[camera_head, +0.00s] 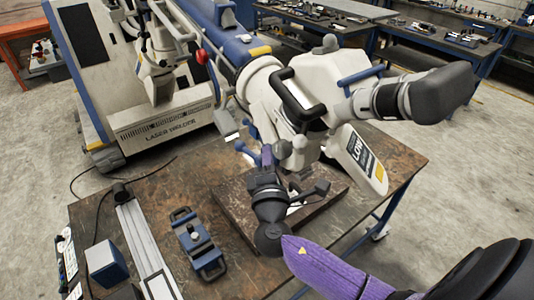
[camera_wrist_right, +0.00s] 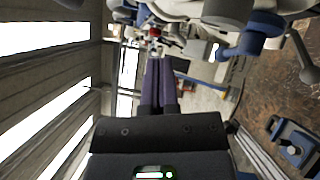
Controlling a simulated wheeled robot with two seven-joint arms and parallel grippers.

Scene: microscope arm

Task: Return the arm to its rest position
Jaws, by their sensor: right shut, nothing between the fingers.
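The microscope arm is a blue and white boom (camera_head: 232,45) that carries a white microscope head (camera_head: 262,95) with a black handle (camera_head: 297,97) and a dark grey eyepiece part (camera_head: 440,95). It reaches from the laser welder out over the workbench. My right gripper (camera_head: 266,152) is below the head, its purple fingers pointing up and away beside the handle's lower end. In the wrist view the fingers of my right gripper (camera_wrist_right: 160,78) are together with nothing between them. I cannot tell whether they touch the microscope. My left gripper is out of view.
The laser welder (camera_head: 160,125) stands behind the bench at left. The brown workbench (camera_head: 160,190) holds a blue clamp-like device (camera_head: 198,243), a metal rail (camera_head: 145,250) and a blue box (camera_head: 106,263). Grey floor (camera_head: 460,180) is open at right. Blue tables (camera_head: 430,45) stand behind.

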